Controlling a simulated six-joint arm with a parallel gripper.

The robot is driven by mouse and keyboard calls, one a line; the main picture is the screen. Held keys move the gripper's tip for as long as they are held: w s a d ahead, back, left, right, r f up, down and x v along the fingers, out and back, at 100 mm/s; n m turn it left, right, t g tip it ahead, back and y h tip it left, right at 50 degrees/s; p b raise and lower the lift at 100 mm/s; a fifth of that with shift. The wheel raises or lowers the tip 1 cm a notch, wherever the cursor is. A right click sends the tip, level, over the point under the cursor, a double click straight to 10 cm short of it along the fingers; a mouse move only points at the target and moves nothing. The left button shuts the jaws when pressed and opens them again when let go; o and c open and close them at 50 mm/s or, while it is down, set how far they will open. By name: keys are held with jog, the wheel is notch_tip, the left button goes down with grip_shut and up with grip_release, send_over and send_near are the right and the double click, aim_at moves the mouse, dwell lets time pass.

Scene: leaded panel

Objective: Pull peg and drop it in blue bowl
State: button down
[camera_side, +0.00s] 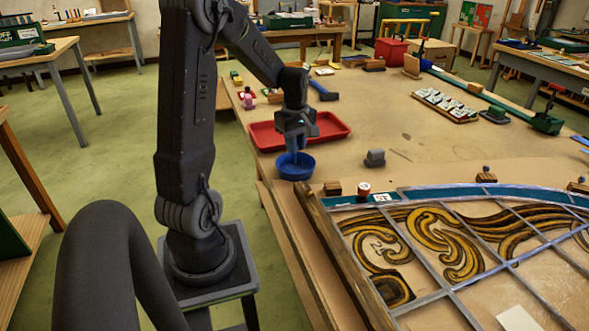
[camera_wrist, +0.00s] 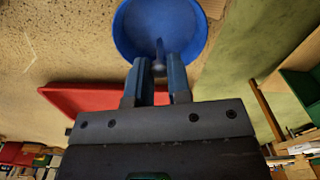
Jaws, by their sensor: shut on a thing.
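My gripper (camera_side: 295,147) is above the blue bowl (camera_side: 294,170), pointing down. In the wrist view my gripper (camera_wrist: 158,68) has its two blue fingers shut on a small grey peg (camera_wrist: 159,50). The peg sticks out past the fingertips, over the inside of the blue bowl (camera_wrist: 140,28). In the side view the peg is too small to make out clearly at the fingertips. The bowl stands on the table near its left edge and looks empty in the wrist view.
A red tray (camera_side: 333,125) lies right behind the bowl. A leaded panel (camera_side: 480,240) fills the right front, with wooden bars along its edge. The table between the tray and the tile rack (camera_side: 445,106) is mostly clear.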

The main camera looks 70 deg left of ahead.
jog(key=shift+f, duration=1.25)
dwell(0.5)
jog(key=c, duration=1)
grip_release()
notch_tip(320, 180, up, 14)
jog(key=d+r+m+t+y, duration=0.1)
jog(key=d+r+m+t, duration=0.2)
jog(key=d+m, duration=1.05)
jog(key=s+d+m+t, duration=0.1)
jog(key=s+d+m, duration=0.1)
jog(key=d, duration=0.3)
jog(key=s+d+f+m, duration=0.1)
jog(key=s+d+m, duration=0.2)
jog(key=d, duration=0.1)
jog(key=s+d+f+m+t+h, duration=0.1)
jog(key=s+d+m, duration=0.1)
jog(key=d, duration=0.3)
jog(key=shift+s+d+m+t, duration=0.15)
jog(key=shift+d+m+t, duration=0.1)
jog(key=shift+d+t, duration=0.1)
